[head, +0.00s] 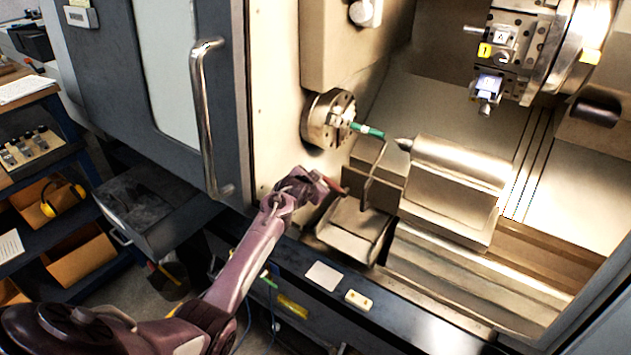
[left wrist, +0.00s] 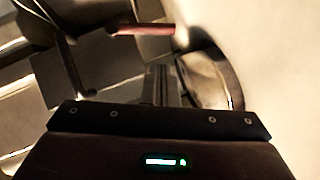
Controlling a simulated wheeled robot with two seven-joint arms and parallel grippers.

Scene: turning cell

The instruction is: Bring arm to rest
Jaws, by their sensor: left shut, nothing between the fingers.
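My left arm reaches from the lower left through the open lathe doorway in the head view. Its gripper (head: 315,180) is at the machine's near edge, below the chuck (head: 328,118). In the left wrist view the narrow fingers (left wrist: 160,84) are together with nothing between them. A red bar (left wrist: 145,29) lies beyond the fingertips, apart from them in that picture; in the head view it shows just past the gripper (head: 334,185). A green-banded part (head: 368,131) sticks out of the chuck. My right gripper is not in view.
The tailstock (head: 455,175) points at the chuck, and the tool turret (head: 515,50) hangs at upper right. The door with its long handle (head: 205,120) stands left of the opening. An open grey drawer (head: 150,205) juts out below it. A sill (head: 375,310) runs along the front.

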